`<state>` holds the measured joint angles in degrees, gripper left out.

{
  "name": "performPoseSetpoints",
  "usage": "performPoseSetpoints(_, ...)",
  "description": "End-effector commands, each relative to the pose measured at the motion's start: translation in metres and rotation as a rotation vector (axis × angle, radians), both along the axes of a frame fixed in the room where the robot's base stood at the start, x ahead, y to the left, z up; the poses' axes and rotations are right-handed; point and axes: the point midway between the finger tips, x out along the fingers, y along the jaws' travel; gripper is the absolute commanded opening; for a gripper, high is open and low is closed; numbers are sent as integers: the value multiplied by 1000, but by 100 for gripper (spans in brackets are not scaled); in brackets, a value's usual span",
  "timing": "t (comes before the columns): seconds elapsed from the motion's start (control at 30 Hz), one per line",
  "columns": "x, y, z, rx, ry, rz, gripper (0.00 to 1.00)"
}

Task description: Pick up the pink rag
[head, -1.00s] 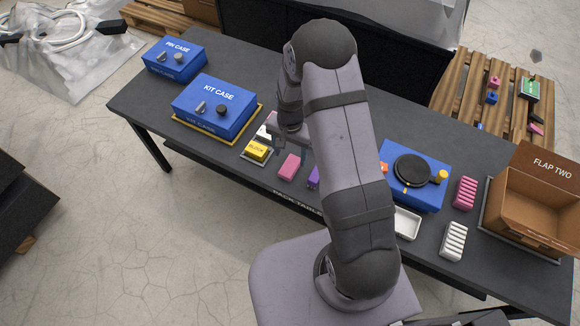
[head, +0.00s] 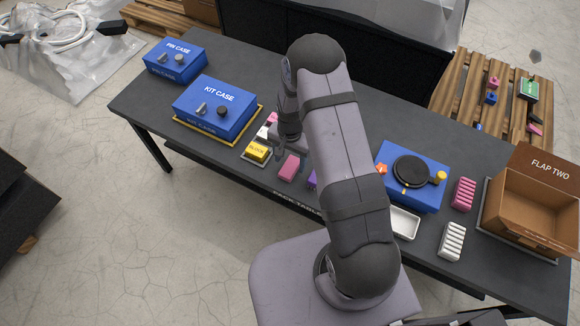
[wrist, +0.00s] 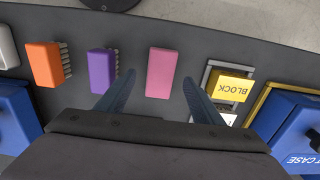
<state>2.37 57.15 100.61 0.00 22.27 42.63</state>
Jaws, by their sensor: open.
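A pink, rounded rectangular piece (head: 289,167) lies near the table's front edge, right of the yellow block. In the wrist view the pink piece (wrist: 161,70) shows a plain top and no bristles. Another pink patch (head: 272,118) shows behind my arm, mostly hidden; I cannot tell which of the two is the rag. My gripper (head: 286,144) is open and empty, low over the table behind the front pink piece. In the wrist view the open fingers (wrist: 158,85) point toward the pink piece, one to each side, apart from it.
The yellow block (wrist: 233,88) sits in a small tray beside the right finger. A purple brush (wrist: 101,70) and an orange brush (wrist: 44,63) lie to the left. The blue kit case (head: 215,105) stands left of my arm. A blue box with a black disc (head: 411,170) stands right.

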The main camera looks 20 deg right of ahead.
Motion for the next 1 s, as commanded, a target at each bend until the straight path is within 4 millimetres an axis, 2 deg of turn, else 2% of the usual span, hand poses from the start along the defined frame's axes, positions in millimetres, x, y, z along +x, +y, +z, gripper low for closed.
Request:
performPoseSetpoints(0.3,2,0,-28,0,1,0,61)
performPoseSetpoints(0.6,2,-1,-31,0,-1,0,61)
performPoseSetpoints(0.7,2,0,-31,0,-1,0,37)
performPoseSetpoints(0.8,2,-1,-31,0,0,0,17)
performPoseSetpoints(1.0,2,0,-30,0,-1,0,17)
